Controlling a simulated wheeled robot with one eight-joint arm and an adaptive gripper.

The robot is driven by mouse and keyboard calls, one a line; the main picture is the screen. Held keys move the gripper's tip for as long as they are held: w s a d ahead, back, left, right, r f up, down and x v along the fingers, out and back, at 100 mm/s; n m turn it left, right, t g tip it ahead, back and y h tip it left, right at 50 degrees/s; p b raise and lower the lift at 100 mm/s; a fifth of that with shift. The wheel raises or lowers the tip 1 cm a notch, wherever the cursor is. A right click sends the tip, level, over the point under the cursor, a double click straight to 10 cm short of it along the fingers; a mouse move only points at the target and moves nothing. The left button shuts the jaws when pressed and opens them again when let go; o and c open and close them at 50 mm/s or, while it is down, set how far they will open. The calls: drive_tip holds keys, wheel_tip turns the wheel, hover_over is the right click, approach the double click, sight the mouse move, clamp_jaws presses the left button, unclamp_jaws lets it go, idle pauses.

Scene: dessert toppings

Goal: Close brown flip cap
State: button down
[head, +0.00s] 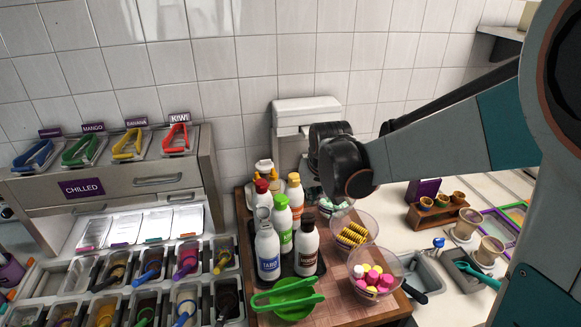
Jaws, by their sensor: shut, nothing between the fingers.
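The brown-capped bottle (305,247) is white with a brown label and stands upright at the front right of the bottle group. Its brown cap (308,224) is small here, and I cannot tell whether the lid is up or down. My gripper (322,147) is at the end of my arm, above and behind the bottles and to the right of the brown cap. It is shut, empty and apart from the cap. My dark wrist hides most of its fingers.
A grey-capped taro bottle (268,255), a green bottle (283,233) and others crowd beside it. Clear bowls of toppings (375,290) stand to the right. A white dispenser (305,108) is against the wall.

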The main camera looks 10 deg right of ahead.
sight(308, 215)
wheel_tip(308, 215, down, 4)
drive_tip(key=shift+s+r, duration=0.1)
drive_tip(key=shift+s, duration=0.05)
drive_tip(key=shift+s+f, duration=0.25)
drive_tip(key=shift+f, duration=0.35)
